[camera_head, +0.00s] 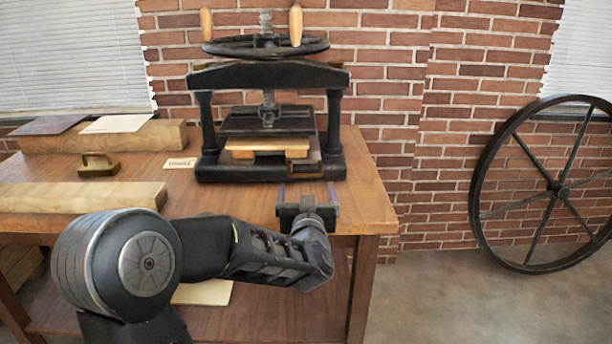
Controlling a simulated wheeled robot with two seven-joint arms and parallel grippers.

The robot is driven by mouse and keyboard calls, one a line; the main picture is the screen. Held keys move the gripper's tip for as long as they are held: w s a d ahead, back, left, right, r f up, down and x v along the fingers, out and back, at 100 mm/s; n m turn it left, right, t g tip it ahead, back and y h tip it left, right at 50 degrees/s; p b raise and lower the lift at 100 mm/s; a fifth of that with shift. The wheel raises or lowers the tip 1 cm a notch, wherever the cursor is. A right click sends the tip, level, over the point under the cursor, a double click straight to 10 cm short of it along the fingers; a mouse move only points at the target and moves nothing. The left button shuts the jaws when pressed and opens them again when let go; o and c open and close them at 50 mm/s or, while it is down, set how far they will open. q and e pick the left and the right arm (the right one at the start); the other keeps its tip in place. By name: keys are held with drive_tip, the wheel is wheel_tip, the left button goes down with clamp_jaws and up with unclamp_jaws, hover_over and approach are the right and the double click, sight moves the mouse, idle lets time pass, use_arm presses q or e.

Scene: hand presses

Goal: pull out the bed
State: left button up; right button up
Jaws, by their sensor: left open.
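A black hand press (340,120) stands at the back right of the wooden table, with a dark platen (240,122) raised on its central screw. The bed (300,146) appears as a pale wooden board under the platen, inside the press frame. A small brass-edged bracket (303,170) shows at the front right of the press, below the board. My left gripper (308,188) is open and empty in front of the press base. Its two thin fingers point toward the press, apart from the board. My right gripper is not in view.
The table (368,200) has bare room at its right end. Wooden beams (80,197) and a brass handle block (98,166) lie at left. A small label (180,163) lies beside the press. A large spoked wheel (480,190) leans against the brick wall at right.

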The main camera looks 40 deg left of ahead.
sight(307, 176)
use_arm(q)
drive_tip(key=x, duration=0.7)
drive_tip(key=shift+w+a+b, duration=0.2)
drive_tip(key=shift+w+b, duration=0.05)
drive_tip(key=shift+b, duration=0.1)
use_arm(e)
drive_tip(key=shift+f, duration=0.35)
use_arm(q)
drive_tip(key=shift+c, duration=0.2)
drive_tip(key=shift+d, duration=0.1)
drive_tip(key=c, duration=1.8)
drive_tip(key=shift+o, duration=0.2)
